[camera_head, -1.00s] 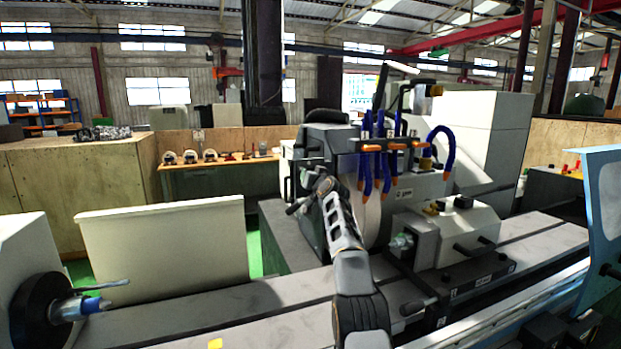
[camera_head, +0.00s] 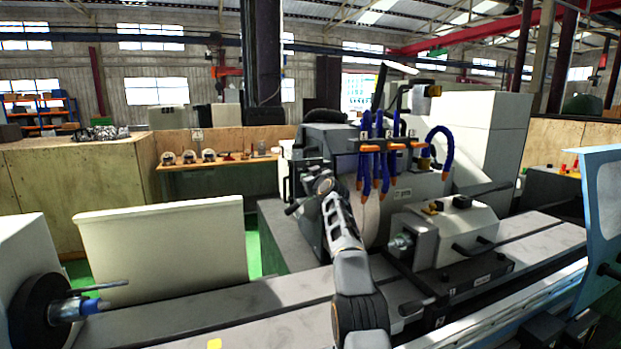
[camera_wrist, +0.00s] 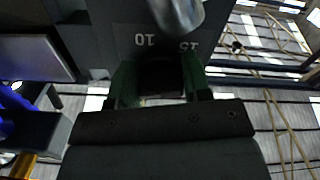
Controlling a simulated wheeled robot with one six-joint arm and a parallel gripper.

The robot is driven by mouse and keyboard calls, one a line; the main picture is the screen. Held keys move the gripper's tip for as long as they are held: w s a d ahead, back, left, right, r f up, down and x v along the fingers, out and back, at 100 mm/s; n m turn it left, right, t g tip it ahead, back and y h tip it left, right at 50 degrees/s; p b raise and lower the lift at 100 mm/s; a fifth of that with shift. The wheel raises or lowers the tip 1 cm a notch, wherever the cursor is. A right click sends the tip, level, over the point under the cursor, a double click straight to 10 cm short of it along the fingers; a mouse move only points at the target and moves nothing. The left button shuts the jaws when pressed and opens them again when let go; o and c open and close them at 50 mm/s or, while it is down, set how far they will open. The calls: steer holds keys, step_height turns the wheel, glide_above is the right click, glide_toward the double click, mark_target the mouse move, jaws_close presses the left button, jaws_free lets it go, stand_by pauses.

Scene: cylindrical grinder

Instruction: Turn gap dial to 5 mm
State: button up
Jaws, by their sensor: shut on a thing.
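In the wrist view, a dark panel (camera_wrist: 118,28) carries upside-down markings, with 10 and 15 readable. A dark knob-like part (camera_wrist: 161,77), seemingly the gap dial, sits between the two green fingers of my gripper (camera_wrist: 160,88). The fingers are shut on it, one on each side. A shiny rounded metal part (camera_wrist: 178,12) covers some of the panel at the top. The 5 mark and the pointer cannot be made out. In the head view, my gripper (camera_head: 308,190) is at the left side of the grinder's wheel head (camera_head: 402,190), and the dial is hidden.
Blue coolant hoses (camera_head: 367,160) hang just right of my gripper. The workhead (camera_head: 462,228) stands on the machine table (camera_head: 540,240) to the right. A pale guard panel (camera_head: 165,250) and a spindle with a lever (camera_head: 70,308) are at the left.

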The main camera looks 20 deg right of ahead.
stand_by(0.3)
steer(key=o, duration=0.9)
steer(key=shift+s+f+b, duration=0.1)
steer(key=shift+f+b, duration=0.05)
steer(key=shift+b, duration=0.2)
steer(key=shift+s+f+b, duration=0.15)
steer(key=shift+s+b, duration=0.3)
steer(key=shift+b, duration=0.65)
steer(key=s+b, duration=1.2)
steer(key=b, duration=0.4)
steer(key=shift+s+r, duration=0.25)
steer(key=shift+s, duration=0.15)
